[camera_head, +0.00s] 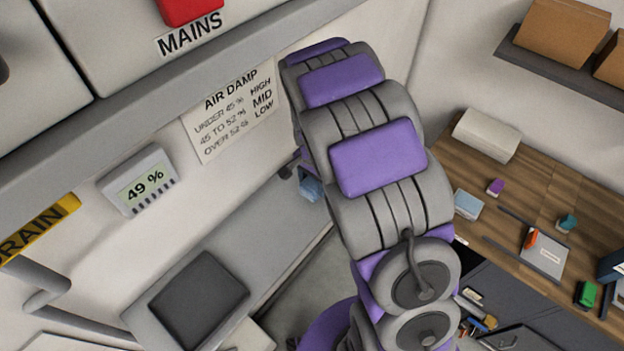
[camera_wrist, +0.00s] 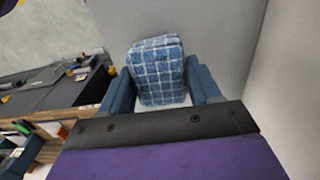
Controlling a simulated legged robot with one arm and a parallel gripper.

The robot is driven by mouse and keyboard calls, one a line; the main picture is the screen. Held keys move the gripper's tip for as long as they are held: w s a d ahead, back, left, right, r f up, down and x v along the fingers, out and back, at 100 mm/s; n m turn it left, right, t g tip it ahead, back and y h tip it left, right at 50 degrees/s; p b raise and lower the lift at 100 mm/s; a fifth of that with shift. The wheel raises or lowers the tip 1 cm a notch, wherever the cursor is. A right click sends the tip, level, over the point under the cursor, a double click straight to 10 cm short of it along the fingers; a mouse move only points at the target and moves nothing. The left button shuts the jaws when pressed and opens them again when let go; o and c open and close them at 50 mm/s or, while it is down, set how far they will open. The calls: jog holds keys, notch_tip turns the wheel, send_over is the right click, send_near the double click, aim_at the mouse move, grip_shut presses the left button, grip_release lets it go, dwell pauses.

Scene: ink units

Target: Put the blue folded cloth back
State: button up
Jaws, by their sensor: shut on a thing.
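My gripper (camera_wrist: 159,86) is shut on a blue folded cloth (camera_wrist: 157,66) with a white check pattern. In the wrist view the cloth sits between the two blue fingers and sticks out past them. In the head view a small blue part of the cloth (camera_head: 311,188) shows beside my arm, above the grey ledge along the wall. My arm hides most of the gripper there.
A wall display (camera_head: 139,183) reads 49 %. An AIR DAMP sign (camera_head: 233,110) lists HIGH, MID and LOW. A dark pad (camera_head: 199,300) lies lower left.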

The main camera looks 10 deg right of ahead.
aim_at(312, 181)
jog(key=w, duration=0.2)
jog(key=shift+w+f, duration=0.15)
jog(key=shift+w, duration=0.25)
notch_tip(312, 181, down, 3)
jog(key=shift+s+f+p, duration=0.15)
jog(key=shift+p, duration=0.15)
jog(key=shift+f, duration=0.15)
jog(key=shift+c, duration=0.3)
jog(key=o, duration=1)
notch_tip(312, 181, up, 12)
jog(key=shift+r+b, duration=0.1)
jog(key=shift+b, duration=0.4)
